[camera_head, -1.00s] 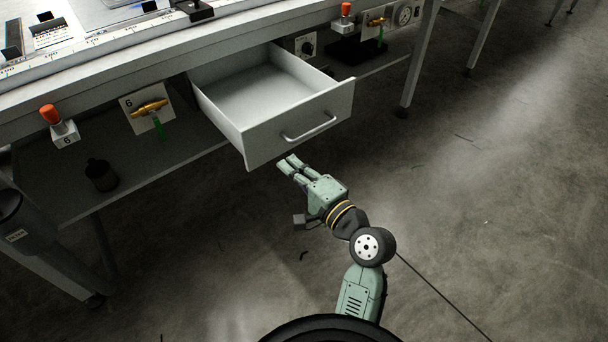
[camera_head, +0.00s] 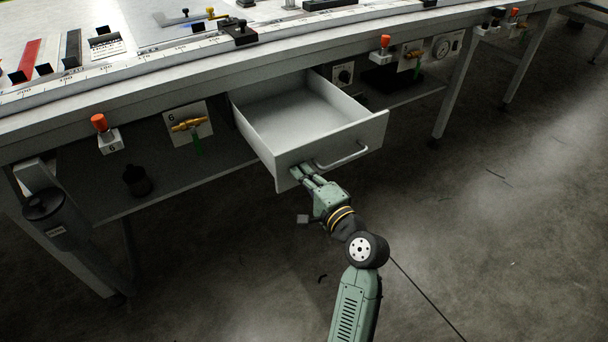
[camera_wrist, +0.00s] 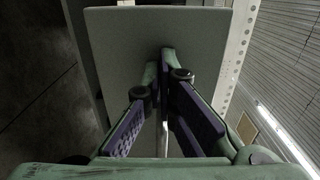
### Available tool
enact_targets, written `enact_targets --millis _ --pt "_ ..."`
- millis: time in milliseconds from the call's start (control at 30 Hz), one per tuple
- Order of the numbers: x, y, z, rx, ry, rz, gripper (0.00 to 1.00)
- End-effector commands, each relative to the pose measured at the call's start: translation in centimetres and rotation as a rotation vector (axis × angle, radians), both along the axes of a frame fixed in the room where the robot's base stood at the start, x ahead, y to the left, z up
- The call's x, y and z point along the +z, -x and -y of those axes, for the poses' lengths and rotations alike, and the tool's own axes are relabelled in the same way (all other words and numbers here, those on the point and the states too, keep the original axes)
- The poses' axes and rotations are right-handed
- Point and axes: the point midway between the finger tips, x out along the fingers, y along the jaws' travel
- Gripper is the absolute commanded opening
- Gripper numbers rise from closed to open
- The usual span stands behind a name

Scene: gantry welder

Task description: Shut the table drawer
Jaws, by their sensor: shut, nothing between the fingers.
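The table drawer (camera_head: 330,147) is pulled well out from under the worktable, and its inside looks empty. Its light grey front carries a bar handle (camera_head: 342,157). My gripper (camera_head: 300,172) is at the lower left part of the drawer front, left of the handle, with its fingers pointing at the panel. In the wrist view the drawer front (camera_wrist: 125,45) fills the area ahead of the shut fingers (camera_wrist: 167,62). The fingertips are at or very close to the panel; I cannot tell whether they touch. Nothing is held.
The worktable edge (camera_head: 200,62) runs above the drawer. A table leg (camera_head: 455,90) stands to the right. The floor in front is clear.

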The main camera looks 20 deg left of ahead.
Motion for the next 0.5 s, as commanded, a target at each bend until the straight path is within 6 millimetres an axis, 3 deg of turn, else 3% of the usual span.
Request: enact_targets --millis 267,500 --pt "0.3 -3.0 -4.0 0.004 -0.001 0.001 0.00" --pt "0.2 -7.9 -10.3 0.005 0.000 0.002 0.00"
